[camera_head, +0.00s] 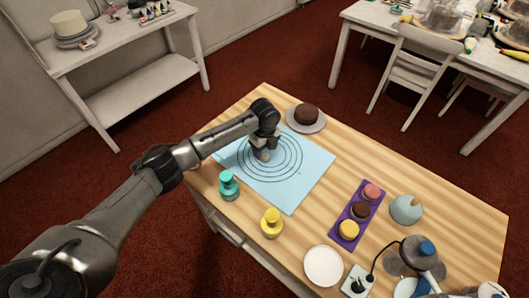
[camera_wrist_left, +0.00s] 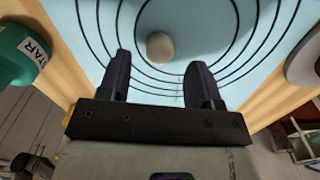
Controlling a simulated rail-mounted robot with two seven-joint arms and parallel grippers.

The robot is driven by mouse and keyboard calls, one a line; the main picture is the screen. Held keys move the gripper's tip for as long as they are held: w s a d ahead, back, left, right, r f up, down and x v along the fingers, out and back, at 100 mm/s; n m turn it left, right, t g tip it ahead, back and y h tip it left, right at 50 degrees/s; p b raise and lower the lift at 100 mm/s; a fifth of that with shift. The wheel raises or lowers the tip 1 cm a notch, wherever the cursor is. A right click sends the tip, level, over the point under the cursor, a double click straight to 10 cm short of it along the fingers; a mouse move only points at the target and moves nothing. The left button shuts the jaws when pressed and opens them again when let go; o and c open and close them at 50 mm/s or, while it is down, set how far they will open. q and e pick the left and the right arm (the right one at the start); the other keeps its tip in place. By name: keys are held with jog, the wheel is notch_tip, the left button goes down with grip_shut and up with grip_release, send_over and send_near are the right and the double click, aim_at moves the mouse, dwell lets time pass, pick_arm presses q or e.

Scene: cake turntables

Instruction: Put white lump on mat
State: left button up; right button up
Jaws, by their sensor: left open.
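The white lump (camera_wrist_left: 160,46) rests on the light blue mat (camera_wrist_left: 70,12), inside the printed black rings, in the left wrist view. In the head view it shows as a small pale spot (camera_head: 265,156) just below my left gripper (camera_head: 264,151). In the left wrist view my left gripper (camera_wrist_left: 160,78) has its two dark fingers spread, with nothing between them. The lump lies beyond the fingertips, apart from them. The mat also shows in the head view (camera_head: 308,180), flat on the wooden table. My right gripper is not in view.
A teal stamp-like bottle (camera_head: 229,186) and a yellow one (camera_head: 271,223) stand at the mat's near edge. A brown cake on a grey plate (camera_head: 306,126) stands behind it. A purple tray (camera_head: 341,217) with coloured cakes and a white plate (camera_head: 323,266) lie to the right.

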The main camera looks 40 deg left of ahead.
aim_at(265, 157)
pick_arm(q)
notch_tip(265, 157, up, 9)
jog(key=p, duration=0.1)
jog(key=shift+f, duration=0.15)
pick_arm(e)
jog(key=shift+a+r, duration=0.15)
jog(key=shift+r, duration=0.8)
